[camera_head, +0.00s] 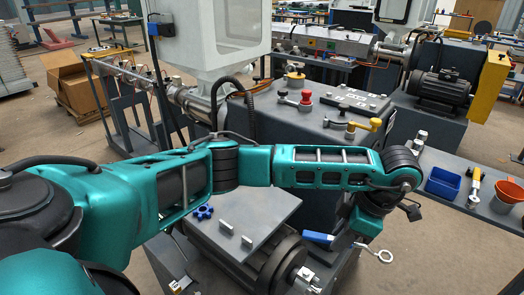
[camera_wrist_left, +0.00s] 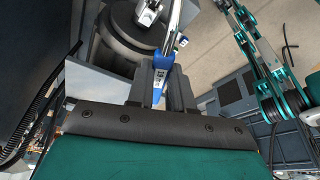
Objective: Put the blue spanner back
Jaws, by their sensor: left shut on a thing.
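The blue spanner (camera_head: 318,238) has a blue handle and a bright metal shaft ending in a ring at the right. My left gripper (camera_head: 343,243) is shut on it and holds it beside the dark round flange of the machine. In the left wrist view, the blue handle (camera_wrist_left: 163,65) sits between the two dark fingers, and its metal part runs toward the top edge. My left arm crosses the head view from the left and hides part of the machine bed. My right gripper does not show clearly in either view.
A grey side table (camera_head: 440,192) at the right bears a blue bin (camera_head: 442,183), a yellow-handled tool (camera_head: 475,182) and an orange bowl (camera_head: 509,191). A blue star knob (camera_head: 203,212) lies near a grey plate (camera_head: 255,222). Red (camera_head: 306,96) and yellow handles stand on the machine behind.

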